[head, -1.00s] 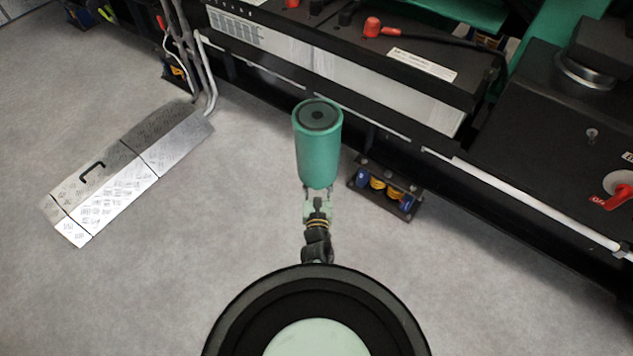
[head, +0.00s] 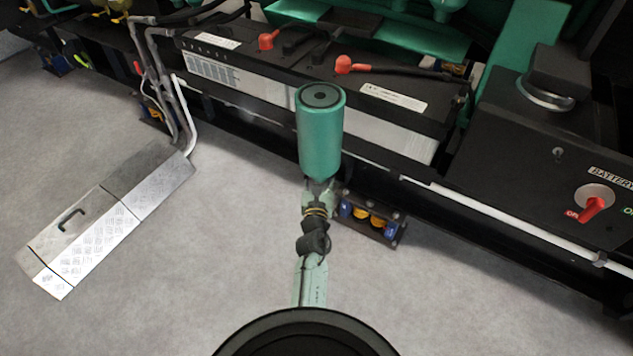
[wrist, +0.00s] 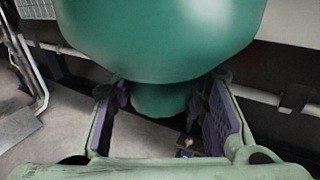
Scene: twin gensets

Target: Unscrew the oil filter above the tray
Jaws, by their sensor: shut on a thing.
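The oil filter, a green cylinder (head: 321,140) with a black ringed end and a dark central hole facing up, is in the middle of the head view. It is off the engine and held up in front of the battery bank. My gripper (head: 319,187) is shut on its lower end. In the wrist view the filter's wide green body (wrist: 160,35) fills the top, and my gripper's fingers (wrist: 163,98) stand either side of its narrower part. I cannot make out a tray in either view.
Black batteries with red terminal caps (head: 343,65) stand behind the filter. A red battery switch (head: 594,207) is at right. A spring mount (head: 370,216) sits by the frame rail. A metal plate cover with a handle (head: 105,222) lies at left. Grey floor (head: 215,260) is clear.

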